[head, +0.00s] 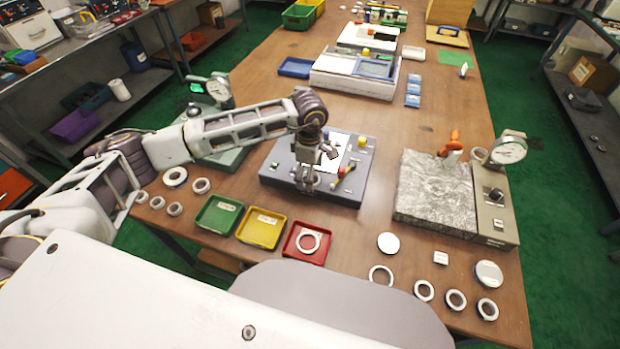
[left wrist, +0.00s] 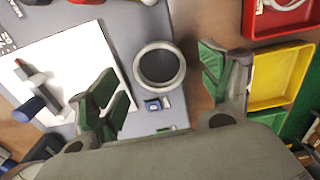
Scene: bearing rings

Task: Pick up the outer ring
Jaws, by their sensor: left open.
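A grey metal ring (left wrist: 138,67), which I take to be the outer ring, lies on the grey work plate (head: 280,166). In the left wrist view it sits between and just beyond the tips of my left gripper (left wrist: 162,82), whose green-padded fingers are spread wide and empty. In the head view my left gripper (head: 307,180) points down over the front part of the plate and largely hides the ring. Whether the fingers are level with the ring, I cannot tell. My right gripper is not in view.
A white sheet (head: 336,150) and small tools lie on the plate. Green (head: 203,226), yellow (head: 246,235) and red (head: 292,255) trays stand in front; the red one holds a ring. A granite block (head: 430,190) stands right. Several loose rings lie along the near table edge.

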